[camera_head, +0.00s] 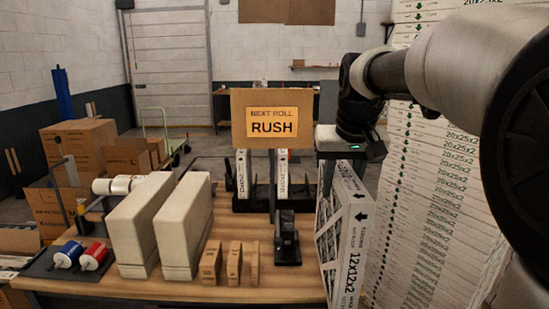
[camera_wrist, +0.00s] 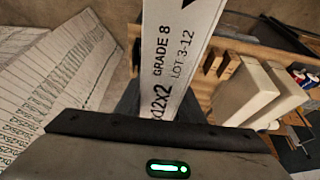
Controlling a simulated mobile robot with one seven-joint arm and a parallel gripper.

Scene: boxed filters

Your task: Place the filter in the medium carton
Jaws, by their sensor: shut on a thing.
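The filter is a flat white-framed panel (camera_head: 352,246) marked 12x12x2, hanging upright below my gripper (camera_head: 343,152) at the right front of the table. My gripper is shut on its top edge. In the wrist view the filter's printed white edge (camera_wrist: 182,55) runs up from the jaws and reads GRADE 8, LOT 3-12. The fingertips are largely hidden there. I cannot tell which is the medium one.
A wooden table (camera_head: 240,288) holds two cream blocks (camera_head: 140,225), three small brown boxes (camera_head: 234,263), a dark stand (camera_head: 286,240) and red and blue spools (camera_head: 92,257). A RUSH sign (camera_head: 271,119) rises behind. Stacked 20x25x2 filters (camera_head: 440,190) stand at the right.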

